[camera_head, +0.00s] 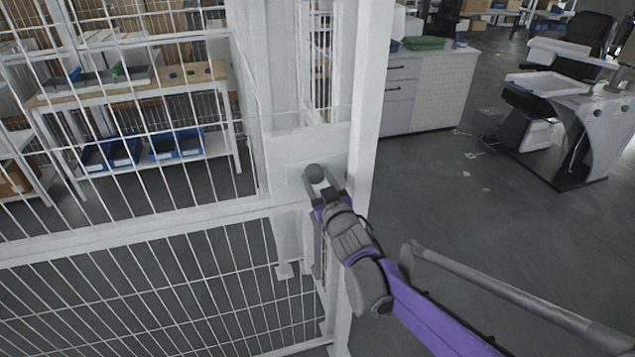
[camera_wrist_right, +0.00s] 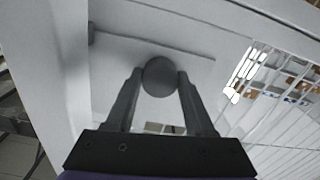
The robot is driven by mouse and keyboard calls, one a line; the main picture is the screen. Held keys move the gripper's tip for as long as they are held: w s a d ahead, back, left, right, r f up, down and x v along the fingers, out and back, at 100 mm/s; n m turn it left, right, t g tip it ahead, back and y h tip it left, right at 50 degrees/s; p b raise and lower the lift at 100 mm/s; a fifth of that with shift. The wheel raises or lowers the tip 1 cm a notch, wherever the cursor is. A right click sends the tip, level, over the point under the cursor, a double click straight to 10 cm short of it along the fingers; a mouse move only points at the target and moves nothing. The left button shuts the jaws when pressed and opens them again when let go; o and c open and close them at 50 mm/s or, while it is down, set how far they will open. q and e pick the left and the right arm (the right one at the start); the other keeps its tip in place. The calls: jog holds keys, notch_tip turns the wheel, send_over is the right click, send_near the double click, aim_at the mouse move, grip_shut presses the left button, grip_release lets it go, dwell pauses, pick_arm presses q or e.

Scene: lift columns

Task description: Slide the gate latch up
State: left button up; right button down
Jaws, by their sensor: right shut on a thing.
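The gate latch shows as a round dark grey knob (camera_head: 315,173) on a pale plate (camera_head: 285,150) of the white gate post. In the right wrist view the knob (camera_wrist_right: 159,77) sits between the two fingertips. My right gripper (camera_head: 319,183) is shut on the knob, with a finger on each side of it. It also shows in the right wrist view (camera_wrist_right: 158,88). The rest of the latch behind the knob is hidden. My left gripper is not in view.
The white mesh gate (camera_head: 130,230) fills the left side. A white upright post (camera_head: 367,100) stands just right of the knob. Behind the mesh is a workbench (camera_head: 130,85) with blue bins (camera_head: 110,153).

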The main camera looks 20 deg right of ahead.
notch_tip(320, 180, up, 2)
jog(key=shift+w+r, duration=0.1)
jog(key=shift+r, duration=0.05)
jog(key=shift+c, duration=1.3)
grip_release()
jog(key=shift+s, duration=0.3)
jog(key=s, duration=1)
jog(key=shift+s+d+b, duration=0.2)
jog(key=shift+d+b, duration=0.15)
jog(key=shift+b, duration=0.05)
